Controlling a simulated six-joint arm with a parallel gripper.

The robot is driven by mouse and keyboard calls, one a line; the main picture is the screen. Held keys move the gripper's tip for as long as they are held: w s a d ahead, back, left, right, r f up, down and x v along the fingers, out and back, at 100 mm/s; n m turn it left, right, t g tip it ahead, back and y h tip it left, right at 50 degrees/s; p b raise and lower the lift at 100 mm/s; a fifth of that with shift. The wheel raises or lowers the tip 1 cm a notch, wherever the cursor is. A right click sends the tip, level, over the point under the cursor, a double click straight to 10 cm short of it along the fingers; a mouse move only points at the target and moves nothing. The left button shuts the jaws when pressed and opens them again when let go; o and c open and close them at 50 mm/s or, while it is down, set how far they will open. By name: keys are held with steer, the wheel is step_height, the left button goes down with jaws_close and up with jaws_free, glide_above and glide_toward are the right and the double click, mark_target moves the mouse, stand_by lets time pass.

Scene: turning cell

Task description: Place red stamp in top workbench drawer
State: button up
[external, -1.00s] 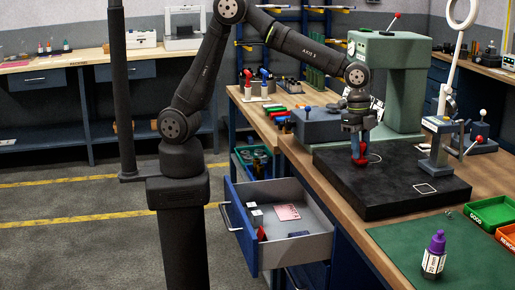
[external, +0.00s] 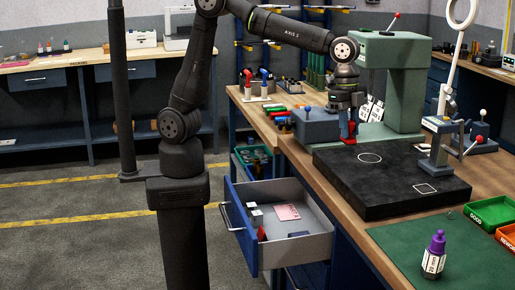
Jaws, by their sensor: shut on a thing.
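My gripper (external: 348,130) is shut on the red stamp (external: 350,140) and holds it upright near the back left edge of the black surface plate. Much of the stamp is hidden by the fingers. The top workbench drawer (external: 318,246) is pulled open, below and to the left of my gripper. In it are a pink card (external: 287,212), a small white and black box (external: 255,216), a small red item (external: 262,234) and a dark flat item (external: 299,234).
A grey block (external: 308,126) stands just left of my gripper, and a green machine (external: 392,80) stands behind it. The black surface plate (external: 385,185) is clear apart from a gauge stand (external: 436,145).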

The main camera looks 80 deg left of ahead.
steer(key=s+d+r, duration=0.2)
steer(key=s+r, duration=0.1)
steer(key=s, duration=0.2)
steer(key=s+a+f+m+g, duration=0.1)
steer(key=s+f+m, duration=0.45)
steer(key=f, duration=0.35)
steer(key=s+a+f+m, duration=0.2)
steer(key=s+f+m, duration=0.3)
steer(key=f+m, duration=0.3)
steer(key=s+a+f+m+g, duration=0.1)
steer(key=s+f+m, duration=0.45)
steer(key=f, duration=0.55)
steer(key=shift+n+y, duration=0.4)
steer(key=shift+a+f, duration=0.1)
steer(key=shift+f, duration=4.55)
steer(key=shift+s+f, duration=0.1)
steer(key=o, duration=1.1)
steer(key=shift+c, duration=0.2)
